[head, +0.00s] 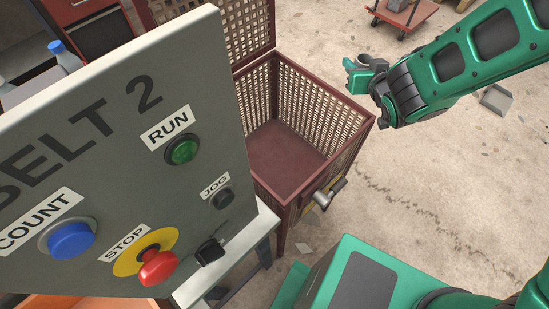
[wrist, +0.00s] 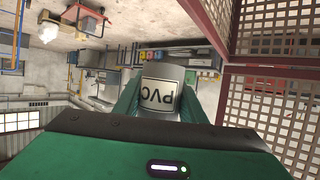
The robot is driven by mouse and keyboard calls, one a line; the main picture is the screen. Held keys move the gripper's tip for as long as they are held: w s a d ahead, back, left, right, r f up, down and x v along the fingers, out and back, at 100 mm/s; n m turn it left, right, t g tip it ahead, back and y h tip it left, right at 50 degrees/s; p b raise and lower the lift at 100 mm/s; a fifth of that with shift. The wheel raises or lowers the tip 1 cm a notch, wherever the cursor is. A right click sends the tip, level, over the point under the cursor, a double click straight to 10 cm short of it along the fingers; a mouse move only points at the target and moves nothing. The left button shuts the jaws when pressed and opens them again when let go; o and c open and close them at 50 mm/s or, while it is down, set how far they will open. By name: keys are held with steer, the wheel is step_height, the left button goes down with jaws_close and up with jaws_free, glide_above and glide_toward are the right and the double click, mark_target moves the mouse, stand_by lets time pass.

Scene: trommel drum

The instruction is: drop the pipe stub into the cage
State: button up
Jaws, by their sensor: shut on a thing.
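The pipe stub (wrist: 160,97) is a pale grey cylinder with a white label reading PVC. It shows in the wrist view between the two green fingers of my gripper (wrist: 162,100), which is shut on it. The cage (head: 315,108) is a dark red box of perforated panels with an open top. Its visible floor (head: 284,150) is bare. Perforated red panels (wrist: 270,115) also show at the right of the wrist view.
A grey BELT 2 control panel (head: 110,110) stands at the left, partly covering the cage. It has a green RUN button (head: 182,151), a blue COUNT button (head: 71,240) and a red STOP button (head: 157,266). A red cart (head: 403,16) stands behind. Concrete floor lies open at right.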

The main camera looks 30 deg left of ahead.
steer(key=s+a+r+n+g+y, duration=0.2)
steer(key=s+a+n+g+y, duration=0.25)
steer(key=s+a, duration=1.05)
steer(key=shift+n, duration=0.25)
steer(key=shift+w+a+f, duration=0.1)
steer(key=shift+a+f, duration=0.1)
steer(key=shift+f, duration=0.75)
steer(key=shift+w+a+f, duration=0.1)
steer(key=shift+a+f, duration=0.15)
steer(key=shift+f, duration=0.75)
steer(key=shift+w+a+f, duration=0.1)
steer(key=shift+a+f, duration=0.1)
steer(key=shift+f, duration=0.75)
steer(key=o, duration=1.1)
steer(key=shift+o, duration=0.2)
